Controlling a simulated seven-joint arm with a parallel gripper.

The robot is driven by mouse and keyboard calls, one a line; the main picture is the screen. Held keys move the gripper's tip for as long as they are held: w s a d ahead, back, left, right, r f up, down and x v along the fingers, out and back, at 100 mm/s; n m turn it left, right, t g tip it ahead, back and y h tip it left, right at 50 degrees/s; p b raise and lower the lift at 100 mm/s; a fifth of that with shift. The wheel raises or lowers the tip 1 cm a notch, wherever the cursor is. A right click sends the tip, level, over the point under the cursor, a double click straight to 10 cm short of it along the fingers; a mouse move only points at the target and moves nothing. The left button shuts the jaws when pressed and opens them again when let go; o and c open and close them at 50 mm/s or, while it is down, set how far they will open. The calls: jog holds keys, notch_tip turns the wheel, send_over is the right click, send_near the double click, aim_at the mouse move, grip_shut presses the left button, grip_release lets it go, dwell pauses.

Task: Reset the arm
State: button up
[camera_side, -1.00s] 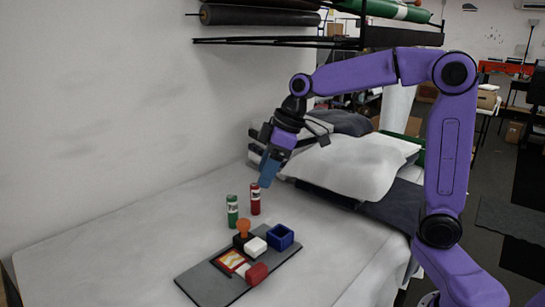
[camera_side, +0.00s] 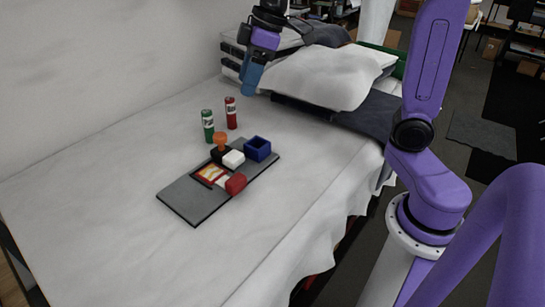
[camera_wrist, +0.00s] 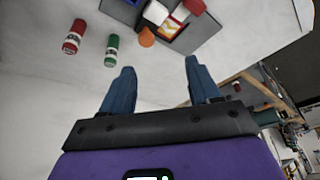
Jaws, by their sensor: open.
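My gripper (camera_side: 251,80) is raised in the air above the far part of the table, behind the red bottle in the side view. In the wrist view its two blue fingers (camera_wrist: 158,88) are spread apart, with nothing between them. Part of my arm lies outside the side view's top edge.
A grey board (camera_side: 183,198) on the white table (camera_side: 100,215) bears a blue open box (camera_side: 257,149), an orange-knobbed stamp (camera_side: 221,138), a white block (camera_side: 233,159) and a red piece (camera_side: 236,183). Green (camera_side: 207,126) and red (camera_side: 231,113) bottles stand behind. Pillows (camera_side: 325,77) lie at back right.

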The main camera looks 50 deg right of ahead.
jog(key=s+f+n+g+h, duration=0.1)
jog(key=s+f, duration=0.5)
jog(key=s, duration=0.6)
jog(key=s+f+n+g+h, duration=0.1)
jog(key=s+f, duration=0.5)
jog(key=s, duration=0.7)
jog(key=shift+s+d+n+g+h, duration=0.15)
jog(key=shift+n+g+h, duration=0.2)
jog(key=shift+n, duration=0.35)
jog(key=shift+o, duration=0.2)
notch_tip(320, 180, up, 14)
jog(key=m, duration=0.4)
send_over(220, 135)
jog(key=shift+h, duration=0.25)
notch_tip(220, 135, down, 17)
